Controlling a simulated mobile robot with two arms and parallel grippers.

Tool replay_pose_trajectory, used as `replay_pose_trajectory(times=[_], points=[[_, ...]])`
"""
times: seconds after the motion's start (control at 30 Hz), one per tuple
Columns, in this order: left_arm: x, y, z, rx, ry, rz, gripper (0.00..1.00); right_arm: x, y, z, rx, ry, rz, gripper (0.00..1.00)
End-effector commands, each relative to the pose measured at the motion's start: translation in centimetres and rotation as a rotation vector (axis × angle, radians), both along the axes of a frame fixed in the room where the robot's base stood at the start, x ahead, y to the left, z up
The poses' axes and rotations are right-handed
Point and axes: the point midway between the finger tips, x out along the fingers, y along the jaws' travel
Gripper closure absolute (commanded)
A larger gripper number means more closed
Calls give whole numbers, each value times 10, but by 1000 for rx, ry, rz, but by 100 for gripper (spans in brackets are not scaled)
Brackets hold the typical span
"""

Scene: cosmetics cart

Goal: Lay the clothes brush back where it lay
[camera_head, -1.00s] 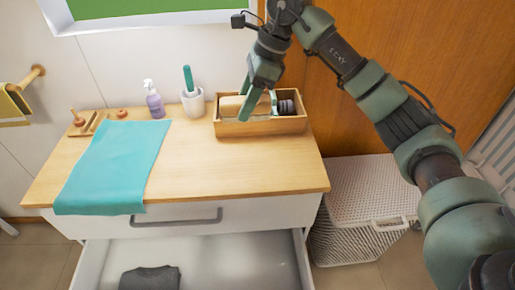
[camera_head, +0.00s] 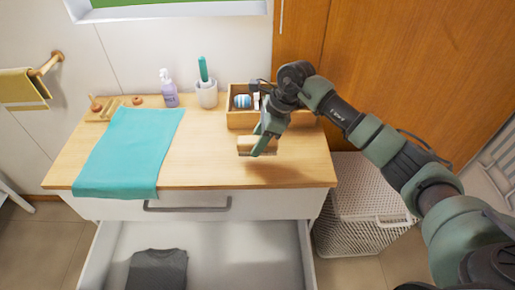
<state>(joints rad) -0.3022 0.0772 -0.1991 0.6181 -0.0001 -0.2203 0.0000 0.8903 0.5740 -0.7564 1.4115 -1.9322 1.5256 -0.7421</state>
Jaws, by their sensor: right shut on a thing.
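The clothes brush (camera_head: 244,146), a pale wooden block partly hidden by the fingers, is in my right gripper (camera_head: 264,143). My right gripper is shut on it and holds it over the bare wooden top in front of the open wooden box (camera_head: 242,120). A shadow lies on the top just below the brush, so it seems a little above the surface. My left gripper is not in view.
The box holds a blue-and-white roll (camera_head: 242,101) and other small items; my arm hides its right part. A white cup (camera_head: 207,95), purple pump bottle (camera_head: 169,90) and teal cloth (camera_head: 128,155) stand or lie left. The drawer (camera_head: 210,255) is open.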

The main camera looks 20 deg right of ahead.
Motion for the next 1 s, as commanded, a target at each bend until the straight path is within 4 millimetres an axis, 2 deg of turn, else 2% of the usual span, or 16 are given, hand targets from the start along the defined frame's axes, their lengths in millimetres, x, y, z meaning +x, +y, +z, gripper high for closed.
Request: replay_pose_trajectory(times=[0.23,0.6,0.63,0.7,1.0], points=[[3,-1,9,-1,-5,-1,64,-1,0,-34,1,2,0,92],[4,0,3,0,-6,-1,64,0,0,-40,-1,0,1,92],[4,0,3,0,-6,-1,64,0,0,-40,-1,0,0,56],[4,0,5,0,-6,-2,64,0,0,-39,-1,0,0,38],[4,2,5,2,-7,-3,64,0,0,-39,-1,1,0,38]])
